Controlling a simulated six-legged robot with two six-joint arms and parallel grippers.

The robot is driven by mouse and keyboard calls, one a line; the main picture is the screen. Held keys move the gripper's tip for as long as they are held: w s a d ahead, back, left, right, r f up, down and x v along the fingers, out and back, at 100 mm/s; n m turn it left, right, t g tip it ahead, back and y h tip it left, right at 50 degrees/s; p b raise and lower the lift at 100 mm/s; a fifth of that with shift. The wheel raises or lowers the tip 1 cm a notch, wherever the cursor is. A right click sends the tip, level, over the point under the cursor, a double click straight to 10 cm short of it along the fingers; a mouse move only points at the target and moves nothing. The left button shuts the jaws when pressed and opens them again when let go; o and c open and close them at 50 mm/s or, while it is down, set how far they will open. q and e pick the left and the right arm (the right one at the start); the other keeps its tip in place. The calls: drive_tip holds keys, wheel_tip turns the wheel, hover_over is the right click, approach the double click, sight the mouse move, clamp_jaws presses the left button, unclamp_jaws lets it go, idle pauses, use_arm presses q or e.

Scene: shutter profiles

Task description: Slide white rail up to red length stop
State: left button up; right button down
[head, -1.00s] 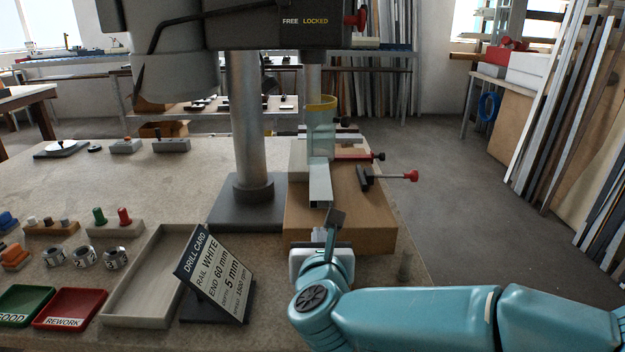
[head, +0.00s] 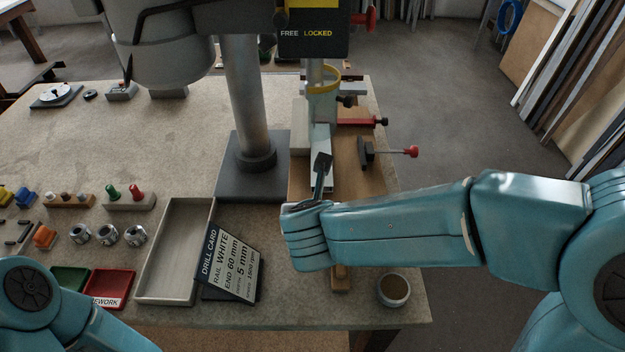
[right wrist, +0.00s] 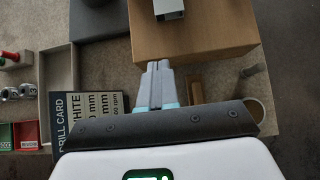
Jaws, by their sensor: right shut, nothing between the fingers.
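The white rail (head: 320,136) lies lengthwise on a wooden block (head: 363,182) under the drill; its near end also shows in the right wrist view (right wrist: 168,9). The red length stop (head: 357,121) is a red bar with a dark knob, beside the rail's far part, on its right. My right gripper (head: 322,161) is shut and empty, and covers part of the rail in the head view. In the wrist view its fingertips (right wrist: 158,66) appear short of the rail's near end, with a gap in the picture. My left gripper is out of view; only its arm shows at lower left.
A clamp with a red-tipped handle (head: 386,151) stands right of the rail. The grey drill column (head: 250,100) is at its left. The drill card (head: 228,262) and an empty tray (head: 177,255) are at front left. A round cup (head: 393,290) stands near the front edge.

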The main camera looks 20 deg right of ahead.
sight(313, 190)
drive_tip(key=x, duration=0.9)
drive_tip(key=shift+d+f, duration=0.15)
drive_tip(key=shift+f, duration=0.25)
drive_tip(key=w, duration=0.1)
drive_tip(key=w+d+p, duration=0.1)
drive_tip(key=w, duration=0.1)
drive_tip(key=shift+w+r, duration=0.2)
drive_tip(key=shift+w, duration=0.05)
drive_tip(key=shift+w+f+p, duration=0.1)
drive_tip(key=shift+w+p, duration=0.15)
drive_tip(key=shift+p, duration=0.05)
drive_tip(key=shift+s, duration=0.1)
drive_tip(key=shift+d, duration=0.1)
